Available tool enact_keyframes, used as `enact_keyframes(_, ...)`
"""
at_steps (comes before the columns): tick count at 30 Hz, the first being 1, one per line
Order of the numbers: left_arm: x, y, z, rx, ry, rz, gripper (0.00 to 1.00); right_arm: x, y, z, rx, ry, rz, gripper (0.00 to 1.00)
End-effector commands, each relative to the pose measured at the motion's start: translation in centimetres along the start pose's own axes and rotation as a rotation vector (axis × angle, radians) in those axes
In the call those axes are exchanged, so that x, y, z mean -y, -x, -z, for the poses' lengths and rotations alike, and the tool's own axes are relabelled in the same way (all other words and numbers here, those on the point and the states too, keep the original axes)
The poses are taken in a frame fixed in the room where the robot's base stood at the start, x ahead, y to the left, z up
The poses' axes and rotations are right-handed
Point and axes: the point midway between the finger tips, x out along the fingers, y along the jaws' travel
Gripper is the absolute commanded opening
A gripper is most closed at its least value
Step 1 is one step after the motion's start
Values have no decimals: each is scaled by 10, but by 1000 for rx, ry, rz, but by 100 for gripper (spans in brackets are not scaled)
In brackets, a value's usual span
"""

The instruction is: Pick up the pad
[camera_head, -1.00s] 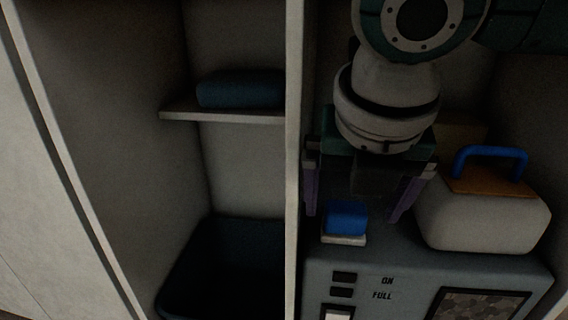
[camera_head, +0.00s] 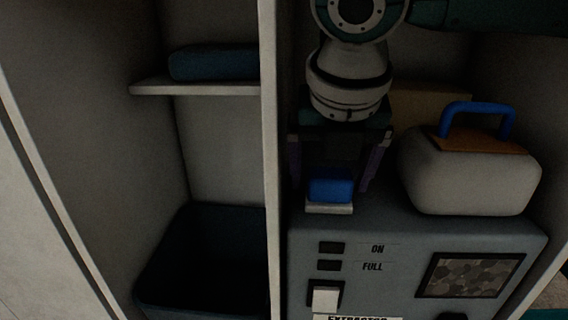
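The pad (camera_head: 330,187), a small block that is blue on top with a pale layer below, sits on top of the grey extractor (camera_head: 390,222) near its left side. My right gripper (camera_head: 333,180) points down at the pad, with its purple fingers apart, one to the left and one to the right of it. The gripper is open and holds nothing that I can see. How far its fingertips are from the pad in depth is hard to tell. My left gripper is not in view.
A pale rounded container (camera_head: 470,175) with a blue handle stands on the extractor to the right. A vertical divider (camera_head: 270,150) stands close on the left. Beyond it are a shelf (camera_head: 150,89) with a dark blue folded item (camera_head: 213,63) and a dark bin (camera_head: 165,270).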

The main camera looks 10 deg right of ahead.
Motion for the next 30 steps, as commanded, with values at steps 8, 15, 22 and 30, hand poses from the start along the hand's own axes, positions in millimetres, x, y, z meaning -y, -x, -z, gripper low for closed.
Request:
enact_keyframes(8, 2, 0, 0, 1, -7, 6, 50, 0, 0, 0, 0, 0, 1, 57)
enact_keyframes(15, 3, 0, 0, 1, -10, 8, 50, 0, 0, 0, 0, 0, 1, 30)
enact_keyframes(22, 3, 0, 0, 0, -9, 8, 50, 0, 0, 0, 0, 0, 1, 15)
enact_keyframes(30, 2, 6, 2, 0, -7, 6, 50, 0, 6, -2, 0, -1, 0, 15)
